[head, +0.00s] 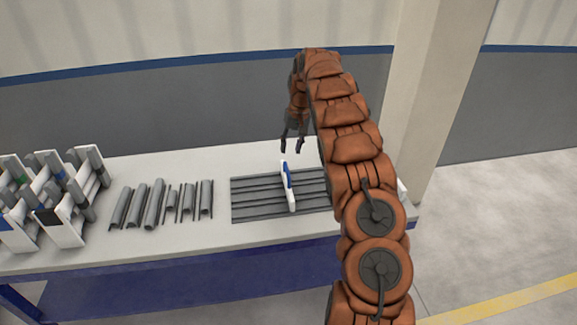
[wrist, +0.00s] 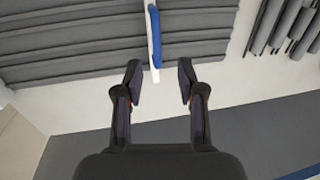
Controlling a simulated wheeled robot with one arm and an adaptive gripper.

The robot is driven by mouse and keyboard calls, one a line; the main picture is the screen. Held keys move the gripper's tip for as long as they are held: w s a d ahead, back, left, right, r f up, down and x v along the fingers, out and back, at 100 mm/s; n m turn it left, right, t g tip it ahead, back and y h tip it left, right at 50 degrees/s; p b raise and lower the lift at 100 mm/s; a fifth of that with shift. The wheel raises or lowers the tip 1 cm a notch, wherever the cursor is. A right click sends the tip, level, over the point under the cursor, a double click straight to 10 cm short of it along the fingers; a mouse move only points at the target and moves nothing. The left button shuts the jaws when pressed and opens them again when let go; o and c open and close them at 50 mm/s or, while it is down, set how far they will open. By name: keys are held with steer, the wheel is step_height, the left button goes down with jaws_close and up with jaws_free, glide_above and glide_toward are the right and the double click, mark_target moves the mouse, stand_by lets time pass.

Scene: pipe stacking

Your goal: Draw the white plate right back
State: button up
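The white plate (head: 290,192) stands upright across a grey ribbed rack (head: 255,205) on the table, with a blue strip along its side. In the wrist view the plate (wrist: 152,40) shows edge-on as a narrow white and blue bar over the ribbed rack (wrist: 75,45). My gripper (head: 292,150) hangs above the far end of the plate. In the wrist view my gripper (wrist: 158,72) has its fingers spread apart, with the plate's near end around the gap between them. Nothing is seen clamped. Part of the rack is hidden behind my arm in the head view.
Several grey pipes (head: 148,205) lie on the white table (head: 180,244) left of the rack. White stands (head: 60,225) holding grey parts are at the far left. A pillar (head: 425,90) and a wall stand behind the table.

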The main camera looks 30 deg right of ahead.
mark_target(287, 168)
steer(key=shift+w+a+f+p, duration=0.1)
steer(key=shift+w+f+p, duration=0.15)
steer(key=shift+f, duration=1.2)
steer(key=shift+w+a+f+p, duration=0.15)
steer(key=shift+f+p, duration=0.25)
steer(key=shift+f, duration=1.05)
steer(key=shift+w+f+p, duration=0.2)
steer(key=shift+f+p, duration=0.1)
steer(key=shift+f, duration=1.15)
steer(key=shift+c, duration=0.3)
jaws_close()
